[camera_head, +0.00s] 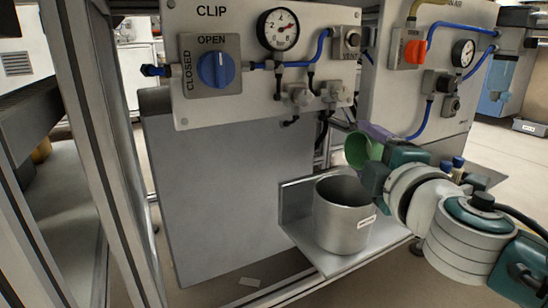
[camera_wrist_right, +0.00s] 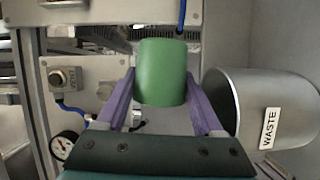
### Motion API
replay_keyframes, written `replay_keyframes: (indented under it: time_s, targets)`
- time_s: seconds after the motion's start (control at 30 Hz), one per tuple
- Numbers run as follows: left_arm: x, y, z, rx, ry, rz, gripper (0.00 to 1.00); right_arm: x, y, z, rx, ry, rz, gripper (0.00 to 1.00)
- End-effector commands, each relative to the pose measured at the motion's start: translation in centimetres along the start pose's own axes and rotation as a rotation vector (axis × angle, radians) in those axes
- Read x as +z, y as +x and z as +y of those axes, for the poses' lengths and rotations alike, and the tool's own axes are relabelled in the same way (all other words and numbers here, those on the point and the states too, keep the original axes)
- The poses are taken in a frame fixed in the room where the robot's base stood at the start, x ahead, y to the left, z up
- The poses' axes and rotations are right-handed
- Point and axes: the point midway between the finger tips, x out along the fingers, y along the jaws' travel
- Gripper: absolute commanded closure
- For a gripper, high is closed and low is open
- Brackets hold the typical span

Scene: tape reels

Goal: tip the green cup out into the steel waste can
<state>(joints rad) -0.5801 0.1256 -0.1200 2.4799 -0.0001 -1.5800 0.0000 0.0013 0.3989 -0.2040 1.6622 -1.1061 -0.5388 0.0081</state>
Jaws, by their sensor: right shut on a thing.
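The green cup (camera_head: 357,151) is held by my right gripper (camera_head: 372,143), above the back rim of the steel waste can. The wrist view shows the cup (camera_wrist_right: 162,72) between the two purple fingers (camera_wrist_right: 160,95). In the head view the cup lies tipped well over, its mouth toward the left. The steel waste can (camera_head: 340,222) stands upright on a shelf, and its label reads WASTE in the wrist view (camera_wrist_right: 240,105). The inside of the cup and whatever it holds cannot be made out. My left gripper is out of view.
The can stands on a grey shelf (camera_head: 300,232) with a raised back edge. Behind are a panel marked CLIP (camera_head: 225,30) with a blue knob (camera_head: 214,69) and gauge (camera_head: 278,29), and a second panel (camera_head: 440,30) with an orange knob (camera_head: 414,52). Blue hoses hang near my right gripper.

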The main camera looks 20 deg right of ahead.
Motion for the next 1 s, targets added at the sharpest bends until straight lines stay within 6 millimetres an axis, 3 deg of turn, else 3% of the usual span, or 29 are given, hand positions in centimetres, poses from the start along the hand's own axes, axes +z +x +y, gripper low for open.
replay_keyframes:
  time_s: [0.1,0.4,1.0]
  targets:
    - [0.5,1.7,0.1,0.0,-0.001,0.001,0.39,-0.1,0.0,-0.7,0.036,-0.085,0.001,0.93]
    - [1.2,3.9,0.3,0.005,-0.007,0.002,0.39,-0.4,-0.2,-0.6,0.125,-0.298,0.001,0.93]
    - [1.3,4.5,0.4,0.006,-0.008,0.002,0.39,-0.6,-0.2,-0.2,0.158,-0.38,0.0,0.93]
